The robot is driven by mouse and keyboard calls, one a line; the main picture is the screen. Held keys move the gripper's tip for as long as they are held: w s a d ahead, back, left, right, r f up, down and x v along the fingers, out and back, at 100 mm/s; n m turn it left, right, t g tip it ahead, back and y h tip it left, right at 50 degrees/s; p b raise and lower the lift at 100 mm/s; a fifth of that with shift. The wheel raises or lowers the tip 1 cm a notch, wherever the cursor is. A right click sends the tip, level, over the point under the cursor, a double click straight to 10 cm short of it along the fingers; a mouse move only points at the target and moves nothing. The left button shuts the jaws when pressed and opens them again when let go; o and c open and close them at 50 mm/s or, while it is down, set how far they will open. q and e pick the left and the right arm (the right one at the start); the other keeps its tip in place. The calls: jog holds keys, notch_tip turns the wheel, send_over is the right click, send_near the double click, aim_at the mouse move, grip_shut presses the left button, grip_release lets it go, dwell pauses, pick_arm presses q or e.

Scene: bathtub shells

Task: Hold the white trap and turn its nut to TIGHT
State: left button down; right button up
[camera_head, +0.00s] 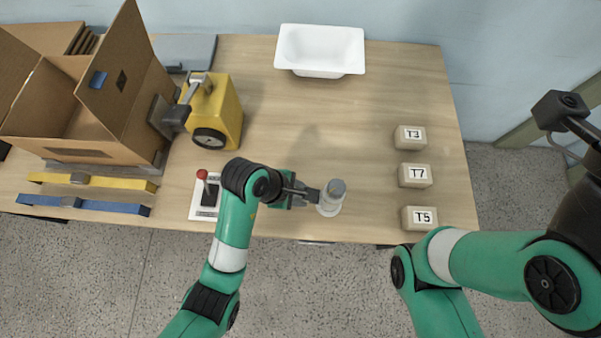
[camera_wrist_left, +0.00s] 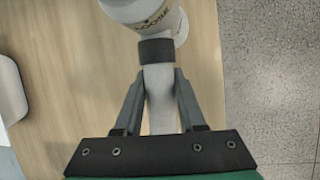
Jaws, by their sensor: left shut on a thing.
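The white trap (camera_head: 328,207) stands near the table's front edge, with a grey round top (camera_head: 337,188). My left gripper (camera_head: 311,194) reaches it from the left. In the left wrist view, the gripper's two fingers (camera_wrist_left: 160,90) are shut on the trap's pale side pipe (camera_wrist_left: 158,115). A dark collar (camera_wrist_left: 157,51) sits just beyond the fingertips, where the pipe meets the white body (camera_wrist_left: 140,10).
Three blocks marked T3 (camera_head: 410,138), T7 (camera_head: 415,176) and T5 (camera_head: 419,218) stand at the right. A white tub (camera_head: 320,50) is at the back. A yellow machine (camera_head: 225,105), red-knobbed switch (camera_head: 207,195) and open carton (camera_head: 85,125) are at the left. The middle table is clear.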

pick_arm(q)
jog(key=shift+w+f+b, duration=1.95)
jog(key=shift+w+b, duration=0.05)
jog(key=w+f+b, duration=0.2)
jog(key=shift+w+a+b, duration=0.1)
jog(key=shift+b, duration=0.2)
jog(key=shift+w, duration=0.25)
jog(key=shift+f, duration=0.3)
